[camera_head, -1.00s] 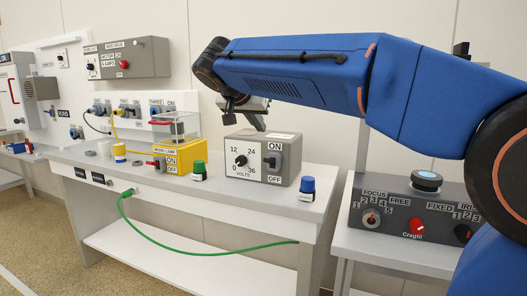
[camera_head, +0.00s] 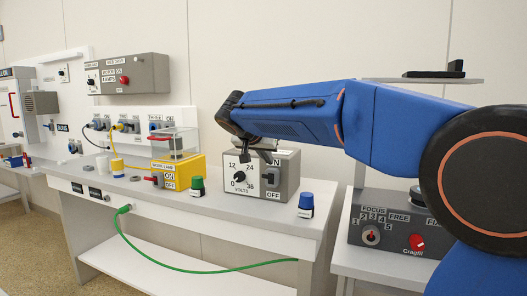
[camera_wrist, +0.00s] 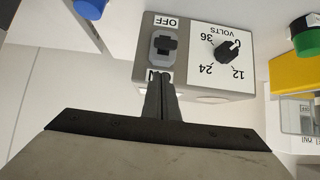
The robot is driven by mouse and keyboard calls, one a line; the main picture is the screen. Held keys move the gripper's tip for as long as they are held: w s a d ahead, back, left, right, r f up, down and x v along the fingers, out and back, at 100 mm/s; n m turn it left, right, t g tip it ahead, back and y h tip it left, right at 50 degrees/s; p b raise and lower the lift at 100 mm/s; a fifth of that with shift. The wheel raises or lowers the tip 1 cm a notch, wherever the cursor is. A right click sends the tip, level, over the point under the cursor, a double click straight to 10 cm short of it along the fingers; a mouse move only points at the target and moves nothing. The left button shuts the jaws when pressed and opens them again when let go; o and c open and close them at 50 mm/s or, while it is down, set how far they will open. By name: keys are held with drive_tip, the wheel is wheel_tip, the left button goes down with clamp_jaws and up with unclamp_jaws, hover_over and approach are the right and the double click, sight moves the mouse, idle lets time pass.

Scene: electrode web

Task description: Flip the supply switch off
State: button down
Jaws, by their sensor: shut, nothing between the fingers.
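The grey supply box (camera_head: 288,172) stands on the bench, with a white VOLTS dial plate and a dark switch (camera_head: 268,180) on its front. In the wrist view the box is upside down. There the switch (camera_wrist: 164,44) sits just beyond the shut, empty fingertips (camera_wrist: 165,76), which partly cover the ON label. Contact and the lever's tilt cannot be told.
A green-capped item (camera_head: 198,186) and a yellow WORK LAMP box (camera_head: 190,170) stand left of the supply box. A blue-capped item (camera_head: 306,204) stands to its right. A green cable (camera_head: 180,267) hangs below the bench front. A grey control box (camera_head: 365,222) is at the right.

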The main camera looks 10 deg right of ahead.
sight(270, 178)
drive_tip(key=shift+s+a+f, duration=0.25)
drive_tip(key=shift+s+f, duration=0.1)
drive_tip(key=shift+f, duration=0.4)
drive_tip(key=shift+s+a+f, duration=0.2)
drive_tip(key=shift+s+f, duration=0.15)
drive_tip(key=shift+f, duration=0.35)
drive_tip(key=shift+s+a+f, duration=0.1)
